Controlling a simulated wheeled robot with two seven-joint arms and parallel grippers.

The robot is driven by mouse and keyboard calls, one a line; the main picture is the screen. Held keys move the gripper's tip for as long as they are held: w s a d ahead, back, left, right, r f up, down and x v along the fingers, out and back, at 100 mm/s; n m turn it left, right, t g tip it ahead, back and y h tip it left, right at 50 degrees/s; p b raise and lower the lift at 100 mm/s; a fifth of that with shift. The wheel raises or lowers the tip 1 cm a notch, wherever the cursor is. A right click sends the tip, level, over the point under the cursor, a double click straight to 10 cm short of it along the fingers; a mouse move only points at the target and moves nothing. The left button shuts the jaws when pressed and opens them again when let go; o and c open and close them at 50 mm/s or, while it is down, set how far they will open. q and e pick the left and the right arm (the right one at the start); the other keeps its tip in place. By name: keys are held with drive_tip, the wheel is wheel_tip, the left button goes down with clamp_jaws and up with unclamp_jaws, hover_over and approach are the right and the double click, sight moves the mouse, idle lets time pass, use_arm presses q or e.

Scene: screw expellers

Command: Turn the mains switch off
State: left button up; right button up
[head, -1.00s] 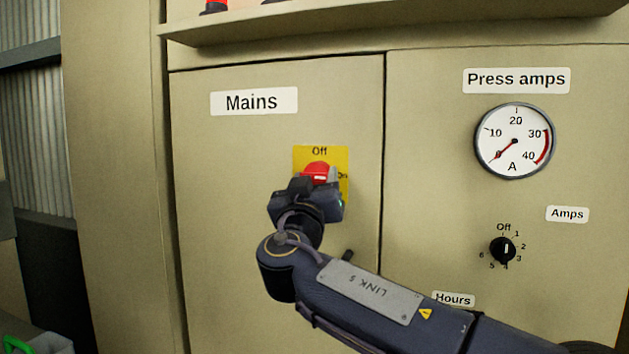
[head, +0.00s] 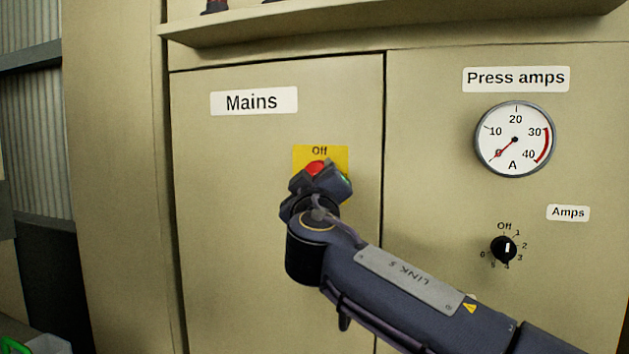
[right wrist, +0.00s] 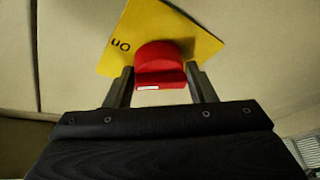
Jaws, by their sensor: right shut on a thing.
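The mains switch is a red knob (head: 315,168) on a yellow plate (head: 340,153) under the "Mains" label (head: 254,101). "Off" reads at the plate's top; "On" is hidden behind my gripper in the head view. My right gripper (head: 319,180) is at the knob, covering its lower part. In the right wrist view the fingers of my right gripper (right wrist: 160,84) stand on both sides of the red knob (right wrist: 160,62), shut on its grip bar. A white mark shows on the bar. The plate (right wrist: 200,38) looks tilted there, with "On" at upper left. My left gripper is not in view.
The right-hand door carries the "Press amps" meter (head: 515,140), its needle near 0, and a black "Amps" selector (head: 504,248). A shelf (head: 390,22) juts out above the doors. A green-edged bin (head: 30,345) is at the lower left.

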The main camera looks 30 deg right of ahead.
drive_tip(key=n+g+y+p, duration=0.1)
drive_tip(key=n+p, duration=0.2)
drive_tip(key=r+n+g+y+p, duration=0.1)
drive_tip(key=n+p, duration=0.3)
drive_tip(key=n+y+p, duration=0.1)
drive_tip(key=n+p, duration=0.2)
drive_tip(key=shift+s+r+n+g, duration=0.1)
drive_tip(key=shift+r+n+g, duration=0.2)
drive_tip(key=shift+g, duration=0.1)
drive_tip(key=shift+f+n+g+p, duration=0.1)
drive_tip(key=shift+n+g+p, duration=0.2)
drive_tip(key=shift+n+p, duration=0.75)
drive_tip(key=o, duration=1.1)
drive_tip(key=shift+o, duration=1.1)
drive_tip(key=shift+f, duration=0.2)
